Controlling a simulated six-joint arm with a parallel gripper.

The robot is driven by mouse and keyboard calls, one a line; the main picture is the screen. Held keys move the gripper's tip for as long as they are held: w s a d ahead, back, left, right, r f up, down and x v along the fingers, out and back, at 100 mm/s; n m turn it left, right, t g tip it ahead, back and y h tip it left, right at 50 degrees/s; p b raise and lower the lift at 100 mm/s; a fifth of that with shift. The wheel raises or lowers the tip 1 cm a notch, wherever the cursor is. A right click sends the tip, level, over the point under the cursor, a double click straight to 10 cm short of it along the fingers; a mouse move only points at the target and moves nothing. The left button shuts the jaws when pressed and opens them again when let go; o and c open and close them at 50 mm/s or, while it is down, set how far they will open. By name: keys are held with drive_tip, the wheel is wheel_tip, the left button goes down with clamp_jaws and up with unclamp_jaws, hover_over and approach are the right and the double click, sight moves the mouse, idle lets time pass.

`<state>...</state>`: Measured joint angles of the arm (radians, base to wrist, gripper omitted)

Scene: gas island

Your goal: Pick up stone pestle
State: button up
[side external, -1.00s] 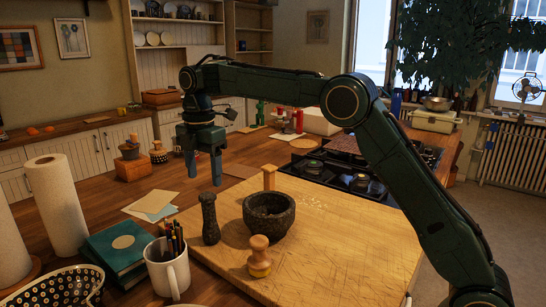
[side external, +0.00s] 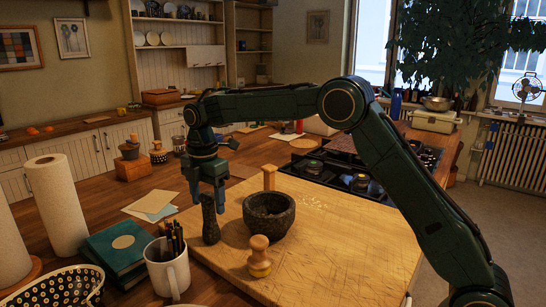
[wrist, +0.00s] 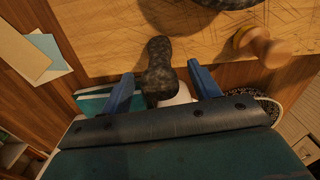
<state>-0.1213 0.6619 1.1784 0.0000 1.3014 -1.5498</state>
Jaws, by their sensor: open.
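The stone pestle (side external: 210,222) is dark grey and stands upright on the left part of the wooden board, beside the stone mortar (side external: 268,222). My gripper (side external: 207,203) is low over the board, at the pestle's upper end. In the wrist view the pestle (wrist: 159,66) shows between the two blue fingers of my gripper (wrist: 163,90), with a gap on each side. The fingers are open and hold nothing.
A wooden stamp-like tool (side external: 259,257) stands on the board (side external: 330,240) in front of the mortar. A mug of pencils (side external: 167,268) and a teal book (side external: 121,254) stand left of the board. The board's right side is clear.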

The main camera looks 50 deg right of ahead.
sight(210, 219)
drive_tip(key=shift+f, duration=1.3)
drive_tip(key=c, duration=1.3)
